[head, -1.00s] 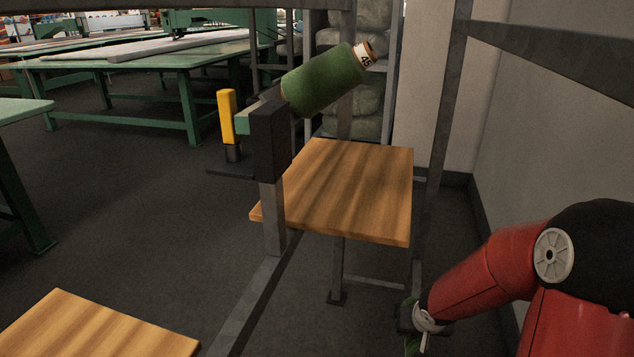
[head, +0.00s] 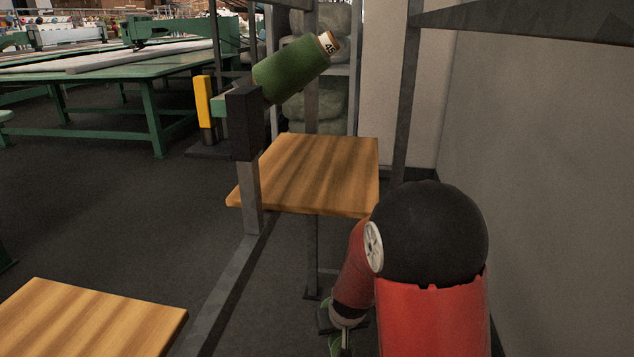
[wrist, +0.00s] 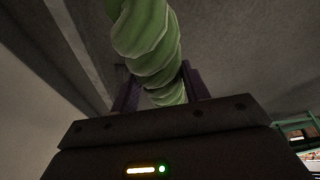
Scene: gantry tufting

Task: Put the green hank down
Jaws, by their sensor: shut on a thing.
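The green hank (wrist: 148,45) is a twisted light-green skein in the wrist view. My gripper (wrist: 157,92) is shut on it, with a dark finger on each side of its lower end. In the head view my gripper (head: 345,340) is low at the bottom edge, mostly hidden by my red arm. Whether the hank touches the floor cannot be told.
A wooden shelf board (head: 315,175) sits on a grey frame, with a green cone (head: 290,72) marked 45 above it. Another wooden board (head: 90,318) is at the lower left. A grey wall (head: 550,160) stands at right. Dark floor (head: 120,220) is open at left.

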